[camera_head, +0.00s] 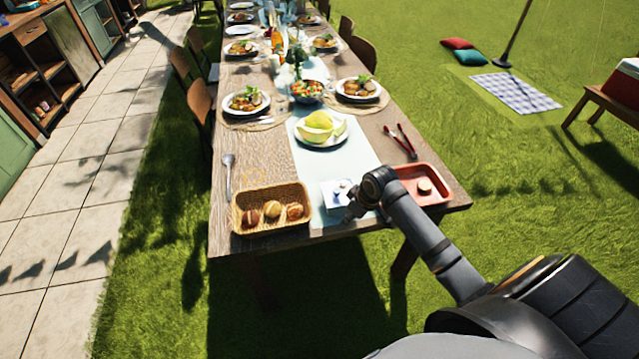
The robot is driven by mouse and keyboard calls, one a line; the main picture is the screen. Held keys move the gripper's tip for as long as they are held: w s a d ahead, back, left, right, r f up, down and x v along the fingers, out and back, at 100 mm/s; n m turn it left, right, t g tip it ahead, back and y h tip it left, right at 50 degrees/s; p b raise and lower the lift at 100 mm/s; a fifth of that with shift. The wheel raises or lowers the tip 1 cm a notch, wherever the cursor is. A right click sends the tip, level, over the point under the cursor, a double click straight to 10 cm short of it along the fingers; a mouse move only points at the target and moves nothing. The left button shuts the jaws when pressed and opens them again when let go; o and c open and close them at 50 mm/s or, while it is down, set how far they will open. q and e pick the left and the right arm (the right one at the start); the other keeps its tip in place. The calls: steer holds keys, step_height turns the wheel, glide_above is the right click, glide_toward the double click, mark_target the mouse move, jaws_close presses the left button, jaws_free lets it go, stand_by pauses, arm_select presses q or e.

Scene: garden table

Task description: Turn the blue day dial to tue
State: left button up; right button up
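A small white box (333,197) lies near the front end of the table, on the pale runner. A small blue-looking part shows on its top, which may be the blue day dial (342,188). Its day marks are too small to read. My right gripper (354,212) is at the box's right side, low and very close to the dial. I cannot tell whether it touches the box or whether its fingers are open or shut. My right arm hides part of the table beside it. My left gripper is not in view.
A wicker basket (271,228) with bread rolls stands left of the box. A red tray (438,197) is on the right, behind my arm. A plate of melon (320,144) and red-handled tongs (404,146) lie farther back. Set plates line the table (252,165).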

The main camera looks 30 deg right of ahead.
steer(key=n+y, duration=0.1)
glide_toward(344, 184)
steer(key=s+r, duration=0.1)
steer(key=r, duration=0.1)
steer(key=shift+t, duration=0.3)
steer(key=x, duration=1)
steer(key=shift+s+d+f+p, duration=0.15)
steer(key=shift+d+p, duration=0.1)
steer(key=shift+p, duration=0.15)
jaws_close()
